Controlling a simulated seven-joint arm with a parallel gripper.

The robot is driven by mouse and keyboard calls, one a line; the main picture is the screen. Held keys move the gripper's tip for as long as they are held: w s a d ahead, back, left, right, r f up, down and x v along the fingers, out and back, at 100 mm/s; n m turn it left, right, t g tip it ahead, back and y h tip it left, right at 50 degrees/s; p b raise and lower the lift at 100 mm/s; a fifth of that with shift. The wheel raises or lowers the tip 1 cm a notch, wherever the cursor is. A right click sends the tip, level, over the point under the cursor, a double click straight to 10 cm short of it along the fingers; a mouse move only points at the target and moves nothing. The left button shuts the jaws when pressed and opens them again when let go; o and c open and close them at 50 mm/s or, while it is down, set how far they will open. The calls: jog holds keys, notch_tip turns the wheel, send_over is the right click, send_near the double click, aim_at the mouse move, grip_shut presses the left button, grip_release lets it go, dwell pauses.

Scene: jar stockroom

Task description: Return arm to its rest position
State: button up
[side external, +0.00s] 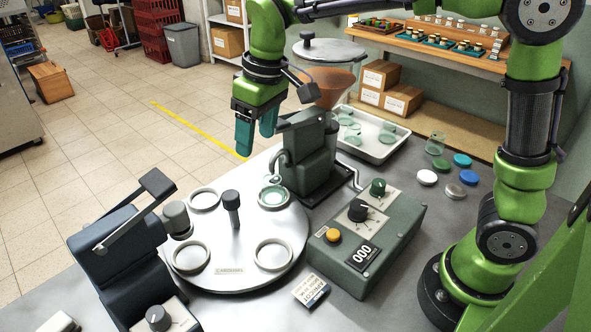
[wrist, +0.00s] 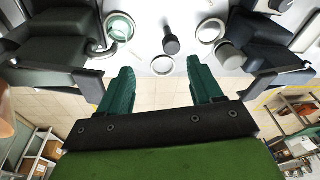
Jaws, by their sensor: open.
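My gripper (side external: 255,138) is raised above the far side of the round carousel plate (side external: 190,270), near the dark green filling machine (side external: 308,150). In the wrist view its two green fingers (wrist: 155,92) stand wide apart with nothing between them. The fingers are clear of the carousel. The carousel carries several pale rings around a dark central knob (side external: 232,205). A greenish glass jar or lid (side external: 273,194) sits in the ring nearest the filling machine; I cannot tell which it is.
A dark press (side external: 120,260) stands left of the carousel and a control box (side external: 367,240) to its right. A hopper (side external: 325,80), a white tray (side external: 375,135) of glass pieces, loose coloured lids (side external: 462,160) and a glass jar (side external: 436,143) stand behind. Open floor lies at the left.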

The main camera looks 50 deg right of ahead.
jog(key=s+d+m+t, duration=0.2)
jog(key=s+d, duration=0.3)
jog(key=s, duration=0.3)
jog(key=s+d+m+t+y, duration=0.1)
jog(key=s+d+m+t, duration=0.2)
jog(key=s+d+m, duration=0.2)
jog(key=shift+s+d, duration=0.3)
jog(key=shift+s, duration=1.35)
